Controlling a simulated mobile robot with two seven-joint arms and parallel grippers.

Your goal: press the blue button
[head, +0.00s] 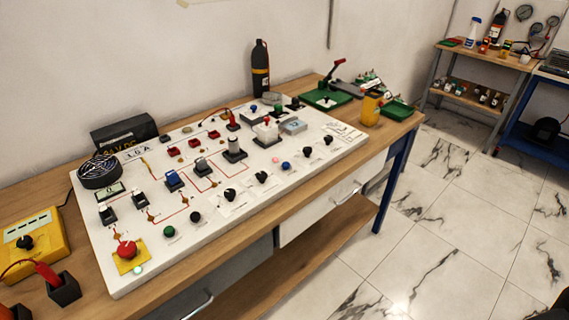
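The white panel (240,205) lies on the wooden workbench and carries many controls. A small round blue button (285,165) sits near the panel's front edge, right of centre. It is beside a small pinkish button (276,160) and left of a black knob (307,153). A larger blue block-like control (173,181) stands further left on the panel; I cannot tell its exact type. Neither of my grippers shows in the head view, and nothing is seen touching the blue button.
A red mushroom button (126,250) on a yellow base and a green button (169,231) are at the panel's front left. A yellow meter (34,245) stands left of the panel. A black bottle (260,68) stands behind it. The tiled floor (440,215) at right is largely clear.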

